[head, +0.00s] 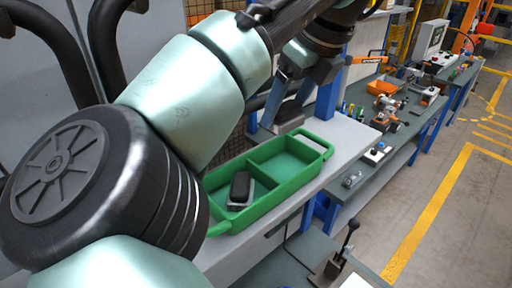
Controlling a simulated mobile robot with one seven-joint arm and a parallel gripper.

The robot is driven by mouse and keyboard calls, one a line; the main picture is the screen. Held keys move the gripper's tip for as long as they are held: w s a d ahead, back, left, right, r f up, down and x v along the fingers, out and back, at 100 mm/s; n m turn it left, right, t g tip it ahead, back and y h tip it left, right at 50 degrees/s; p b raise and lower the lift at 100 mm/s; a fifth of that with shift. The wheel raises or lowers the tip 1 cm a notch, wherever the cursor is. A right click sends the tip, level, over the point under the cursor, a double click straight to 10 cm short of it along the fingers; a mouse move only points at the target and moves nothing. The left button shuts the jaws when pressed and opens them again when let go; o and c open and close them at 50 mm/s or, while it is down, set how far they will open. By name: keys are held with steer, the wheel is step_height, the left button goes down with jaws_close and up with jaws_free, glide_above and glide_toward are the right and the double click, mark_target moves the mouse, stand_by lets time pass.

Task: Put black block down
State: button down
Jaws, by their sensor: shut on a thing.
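My gripper (288,108) is at the upper middle, above and behind the far side of the green tray (216,229). Its two long fingers point down and are shut on a dark grey thing (290,112), partly hidden between them. I cannot tell for sure whether this is the black block. A black block-like thing (240,187) lies in the near compartment of the tray, on a small pale piece, apart from my fingers. The far compartment (283,160) looks empty. My arm hides part of the tray's left side.
The tray stands on a light grey bench (345,135). To the right, a dark workbench (400,140) carries an orange bin (388,88), an orange and grey device and small parts. A black lever (348,240) stands at the lower right. The floor at right is open, with yellow lines.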

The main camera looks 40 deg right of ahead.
steer(key=f+p, duration=0.1)
steer(key=f, duration=0.2)
steer(key=f+p, duration=0.1)
steer(key=f, duration=0.2)
steer(key=s+f+p, duration=0.1)
steer(key=f, duration=0.1)
steer(key=shift+f, duration=0.4)
steer(key=shift+w+f, duration=0.1)
steer(key=shift+f, duration=0.1)
steer(key=shift+f, duration=0.1)
steer(key=shift+c, duration=1)
jaws_free()
steer(key=b+v, duration=0.3)
steer(key=v, duration=0.9)
